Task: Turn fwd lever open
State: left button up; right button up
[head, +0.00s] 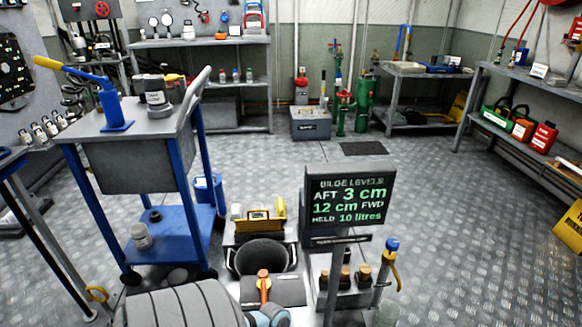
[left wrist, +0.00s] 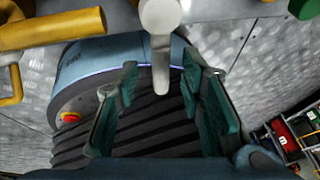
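In the left wrist view my left gripper (left wrist: 158,82) is open, its two green-padded fingers apart. A pale grey lever-like bar (left wrist: 160,45) with a rounded end hangs down into the space between the fingertips. I cannot tell whether the fingers touch it, or whether it is the fwd lever. A thick yellow handle (left wrist: 50,30) is at the upper left of that view. In the head view an orange lever (head: 263,285) stands on a dark block at the bottom centre. No lever label is readable. Neither gripper can be made out in the head view.
A bilge level display (head: 350,200) reads AFT 3 cm, 12 cm FWD, held 10 litres. A blue cart (head: 165,243) with a yellow-handled pump (head: 112,105) stands at left. A yellow box (head: 260,222) sits behind the orange lever.

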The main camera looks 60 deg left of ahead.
pick_arm(q)
jog(key=v, duration=1.1)
